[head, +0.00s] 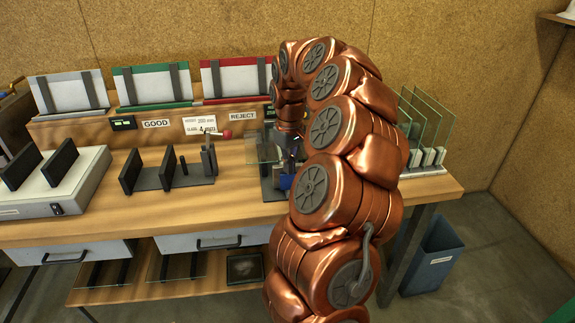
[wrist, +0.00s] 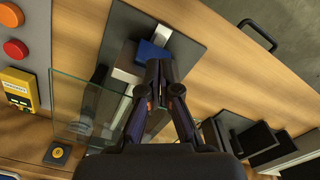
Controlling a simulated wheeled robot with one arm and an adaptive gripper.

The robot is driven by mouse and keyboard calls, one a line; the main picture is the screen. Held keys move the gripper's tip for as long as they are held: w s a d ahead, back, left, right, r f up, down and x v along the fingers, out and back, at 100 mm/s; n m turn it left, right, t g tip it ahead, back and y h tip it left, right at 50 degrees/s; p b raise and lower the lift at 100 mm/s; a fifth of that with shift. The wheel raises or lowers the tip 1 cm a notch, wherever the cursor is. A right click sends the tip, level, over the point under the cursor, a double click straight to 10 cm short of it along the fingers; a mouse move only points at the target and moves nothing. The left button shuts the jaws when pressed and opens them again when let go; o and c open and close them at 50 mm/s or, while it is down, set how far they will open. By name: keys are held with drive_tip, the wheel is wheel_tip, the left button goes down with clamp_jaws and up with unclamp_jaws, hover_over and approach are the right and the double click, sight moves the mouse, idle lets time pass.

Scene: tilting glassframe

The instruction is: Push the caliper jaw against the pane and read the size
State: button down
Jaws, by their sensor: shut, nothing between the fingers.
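A blue block (wrist: 152,54), apparently the caliper jaw, sits on a dark plate (wrist: 190,42) in the wrist view. It also shows low beside my arm in the head view (head: 285,182). A clear glass pane (wrist: 85,97) is at the left in the wrist view, with a pale grey block (wrist: 126,72) between its edge and the blue block. My gripper (wrist: 161,76) is shut and empty, its fingertips right beside the blue block; I cannot tell whether they touch. Whether the jaw meets the pane is unclear. No size reading is legible.
My arm hides part of the bench. A rack of glass panes (head: 428,122) stands at the right end. A dark stand (head: 170,180) and a white case (head: 55,190) are at left. Red and orange buttons (wrist: 14,48) and a yellow box (wrist: 18,90) lie left in the wrist view.

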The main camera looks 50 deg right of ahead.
drive_tip(key=w+d+p, duration=0.3)
drive_tip(key=w, duration=0.2)
drive_tip(key=shift+d, duration=0.35)
idle(5.8)
drive_tip(key=shift+s+a+b, duration=0.3)
drive_tip(key=shift+s+b, duration=0.1)
drive_tip(key=shift+r, duration=0.2)
